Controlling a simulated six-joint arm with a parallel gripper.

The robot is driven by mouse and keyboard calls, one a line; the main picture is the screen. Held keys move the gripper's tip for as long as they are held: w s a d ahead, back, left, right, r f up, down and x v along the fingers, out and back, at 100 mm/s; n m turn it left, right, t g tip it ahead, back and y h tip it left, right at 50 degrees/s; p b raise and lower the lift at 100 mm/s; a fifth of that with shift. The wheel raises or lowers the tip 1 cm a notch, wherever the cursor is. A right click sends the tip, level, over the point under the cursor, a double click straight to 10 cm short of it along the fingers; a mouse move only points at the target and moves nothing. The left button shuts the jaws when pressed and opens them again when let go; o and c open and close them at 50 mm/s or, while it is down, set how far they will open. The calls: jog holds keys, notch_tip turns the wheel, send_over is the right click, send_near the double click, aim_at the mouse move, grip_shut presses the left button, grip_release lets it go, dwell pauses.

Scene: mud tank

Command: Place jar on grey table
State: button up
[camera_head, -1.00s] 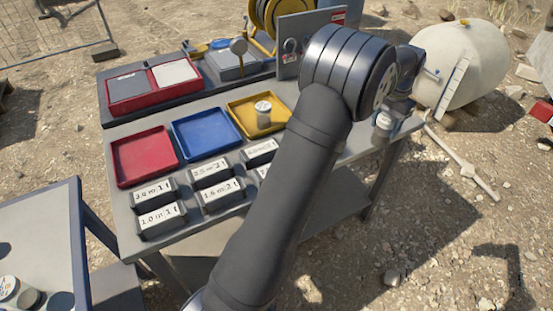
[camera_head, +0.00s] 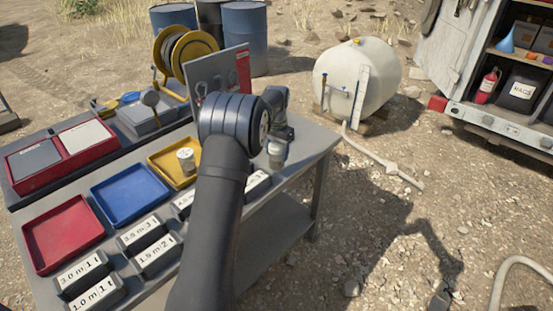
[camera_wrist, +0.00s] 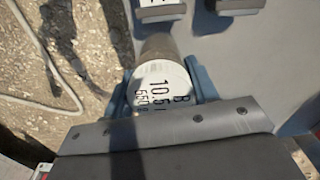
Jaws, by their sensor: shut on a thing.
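My gripper (camera_head: 277,141) is shut on a jar (camera_head: 277,154) at the right part of the grey table (camera_head: 312,142). The jar looks upright. The table top (camera_wrist: 262,62) lies to its right in that view, with gravel to its left, so the jar is close to a table edge. I cannot tell whether its base touches the table. A second white-lidded jar (camera_head: 186,160) stands in the yellow tray (camera_head: 163,160).
Blue (camera_head: 130,194) and red (camera_head: 63,233) trays and several labelled grey blocks (camera_head: 158,254) fill the table's left and front. A tool board (camera_head: 218,80) stands behind my arm. A white tank (camera_head: 345,75) with a hose is beyond the table. The right end of the table is bare.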

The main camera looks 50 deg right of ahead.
aim_at(277, 159)
jog(key=shift+f, duration=1.7)
jog(key=shift+f, duration=0.1)
jog(key=o, duration=1.4)
jog(key=shift+f, duration=0.1)
jog(key=shift+o, duration=0.4)
notch_tip(277, 159, up, 12)
jog(key=shift+r, duration=0.2)
